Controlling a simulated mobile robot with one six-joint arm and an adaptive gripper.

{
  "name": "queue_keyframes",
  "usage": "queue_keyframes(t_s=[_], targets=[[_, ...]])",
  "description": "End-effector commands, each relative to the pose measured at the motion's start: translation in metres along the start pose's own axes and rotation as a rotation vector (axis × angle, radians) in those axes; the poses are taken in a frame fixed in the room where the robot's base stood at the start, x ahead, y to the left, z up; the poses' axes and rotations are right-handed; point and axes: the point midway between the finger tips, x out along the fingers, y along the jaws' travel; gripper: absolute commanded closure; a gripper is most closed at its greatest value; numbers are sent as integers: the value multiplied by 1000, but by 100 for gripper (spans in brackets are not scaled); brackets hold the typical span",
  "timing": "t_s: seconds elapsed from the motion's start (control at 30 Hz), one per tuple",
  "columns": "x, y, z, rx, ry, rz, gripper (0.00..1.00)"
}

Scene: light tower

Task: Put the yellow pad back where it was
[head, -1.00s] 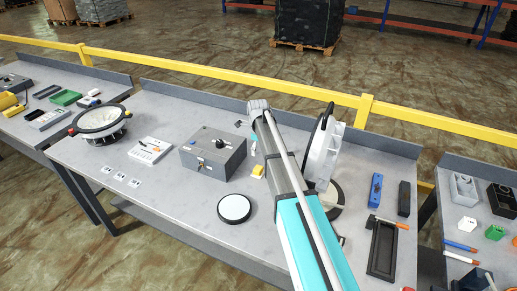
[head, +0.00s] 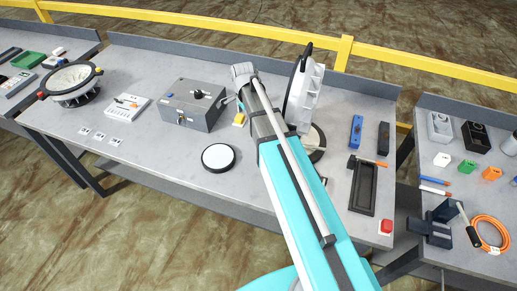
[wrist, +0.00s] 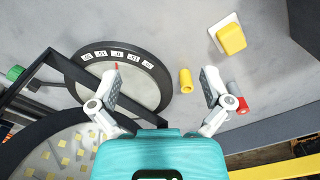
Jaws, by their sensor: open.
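A yellow block, which looks like the yellow pad (wrist: 231,38), lies on or against a white square piece (wrist: 216,32) at the upper right of the wrist view. In the head view yellow (head: 239,119) shows beside the grey box. A small yellow cylinder (wrist: 186,80) stands nearer, between the lines of my fingers. I cannot tell how far below them it is. My gripper (wrist: 160,72) is open and empty, to the left of the yellow block and apart from it. In the head view my arm hides most of the gripper.
A tilted white lamp (head: 303,95) stands right of my arm; its round face (wrist: 60,155) is close to my left finger. Its dark dial base (wrist: 118,78) lies under that finger. A red cylinder (wrist: 237,97) lies near my right finger. A grey box (head: 193,105) stands left.

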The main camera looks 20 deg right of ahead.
Motion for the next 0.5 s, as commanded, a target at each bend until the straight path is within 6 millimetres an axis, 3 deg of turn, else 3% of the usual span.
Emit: queue_keyframes(t_s=[0.03,0.5], targets=[[0,16,5,-75,0,0,1],[0,112,34,-825,0,1,1]])
